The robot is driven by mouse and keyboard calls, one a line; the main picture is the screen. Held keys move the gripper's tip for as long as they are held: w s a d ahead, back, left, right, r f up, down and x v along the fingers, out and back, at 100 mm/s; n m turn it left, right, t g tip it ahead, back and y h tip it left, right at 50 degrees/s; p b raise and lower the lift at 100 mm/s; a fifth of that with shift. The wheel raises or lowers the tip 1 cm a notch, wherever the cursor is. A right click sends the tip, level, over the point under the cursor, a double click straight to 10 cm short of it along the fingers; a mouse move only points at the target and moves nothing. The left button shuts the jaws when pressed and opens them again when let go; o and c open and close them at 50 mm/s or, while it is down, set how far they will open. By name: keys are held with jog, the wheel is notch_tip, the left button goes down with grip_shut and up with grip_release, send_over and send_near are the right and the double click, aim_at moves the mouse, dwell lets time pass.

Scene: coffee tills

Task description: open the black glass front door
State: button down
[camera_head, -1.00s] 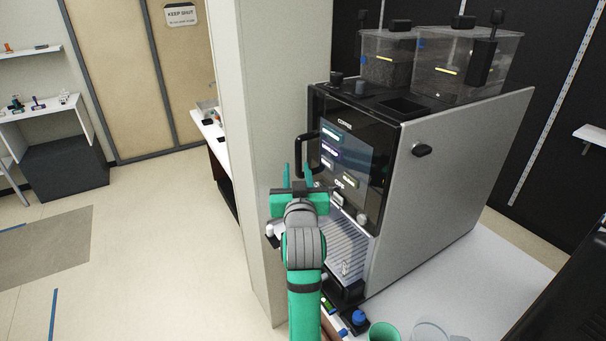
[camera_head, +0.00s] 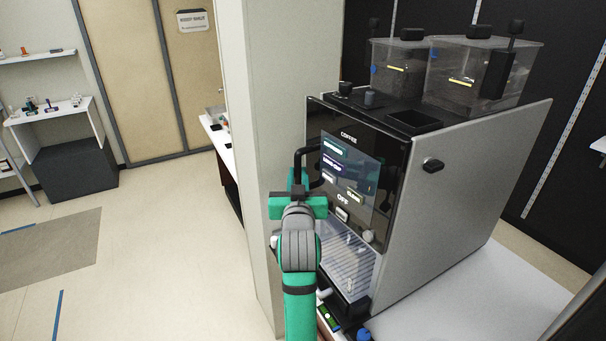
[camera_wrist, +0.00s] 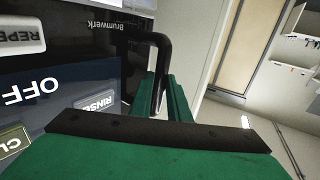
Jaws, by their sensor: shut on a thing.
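The black glass front door (camera_head: 385,156) is on the front of the coffee machine and carries a lit screen with labels. It looks closed against the machine's body. Its black bar handle (camera_head: 299,157) stands out at the door's left edge. My gripper (camera_head: 298,182) is shut on the handle. In the wrist view the green fingers (camera_wrist: 165,98) close around the lower part of the handle (camera_wrist: 163,50), with the door's panel (camera_wrist: 95,45) to the left. The spot where the fingers touch the handle is partly hidden.
A pale pillar (camera_head: 262,120) stands close to the left of the machine and my gripper. Clear bean hoppers (camera_head: 455,75) sit on top of the machine. A blue-capped item (camera_head: 363,334) stands on the counter (camera_head: 480,300) below. Open floor lies to the left.

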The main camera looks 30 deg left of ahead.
jog(key=shift+s+a, duration=0.15)
jog(key=shift+s, duration=1)
jog(key=shift+s+a, duration=0.1)
jog(key=shift+s, duration=1)
jog(key=s, duration=0.7)
jog(key=shift+a, duration=0.25)
jog(key=s+d, duration=0.1)
jog(key=s, duration=0.6)
